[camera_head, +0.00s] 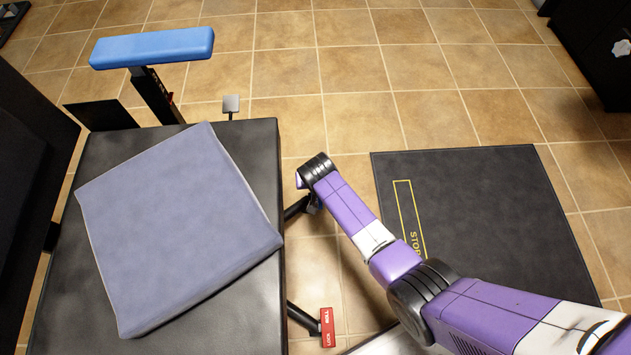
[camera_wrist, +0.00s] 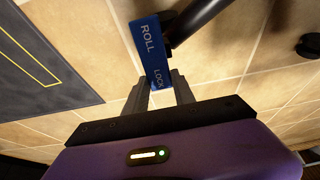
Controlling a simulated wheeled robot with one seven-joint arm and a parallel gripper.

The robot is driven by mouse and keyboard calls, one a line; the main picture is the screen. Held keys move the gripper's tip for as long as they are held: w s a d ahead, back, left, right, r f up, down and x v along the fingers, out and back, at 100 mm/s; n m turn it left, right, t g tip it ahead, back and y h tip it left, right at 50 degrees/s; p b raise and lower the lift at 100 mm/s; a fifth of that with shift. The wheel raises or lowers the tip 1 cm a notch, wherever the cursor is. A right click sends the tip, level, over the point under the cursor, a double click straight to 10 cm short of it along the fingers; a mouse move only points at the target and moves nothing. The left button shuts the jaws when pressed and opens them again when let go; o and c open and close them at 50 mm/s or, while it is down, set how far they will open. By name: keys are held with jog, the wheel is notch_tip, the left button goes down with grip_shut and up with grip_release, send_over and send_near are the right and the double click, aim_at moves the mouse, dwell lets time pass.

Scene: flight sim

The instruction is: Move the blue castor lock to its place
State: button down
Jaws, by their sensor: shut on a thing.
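The blue castor lock (camera_wrist: 148,48) is a flat blue bar lettered ROLL and LOCK, joined to a dark rod (camera_wrist: 195,20) in the wrist view. My gripper (camera_wrist: 160,78) has one finger on each side of the bar's LOCK end and is shut on it. In the head view my purple arm reaches down beside the right edge of the black padded table (camera_head: 263,150).
A red lettered pedal (camera_head: 327,327) sticks out lower on the table's right side. A grey-blue cushion (camera_head: 180,225) lies on the table. A blue padded rest (camera_head: 150,47) stands behind. A dark mat (camera_head: 490,200) with yellow marking lies right on the tiled floor (camera_head: 330,70).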

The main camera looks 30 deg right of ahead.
jog(key=shift+w+d+g, duration=0.1)
jog(key=shift+w+g, duration=0.1)
jog(key=shift+g, duration=0.1)
jog(key=shift+w+f+g+y+b, duration=0.15)
jog(key=shift+f+g+y+b, duration=0.4)
jog(key=shift+g, duration=0.45)
jog(key=shift+d+f+g+y+b, duration=0.15)
jog(key=shift+g+y+b, duration=0.1)
jog(key=shift+g+b, duration=0.3)
jog(key=shift+g, duration=0.25)
jog(key=c, duration=1)
grip_release()
jog(key=shift+c, duration=0.2)
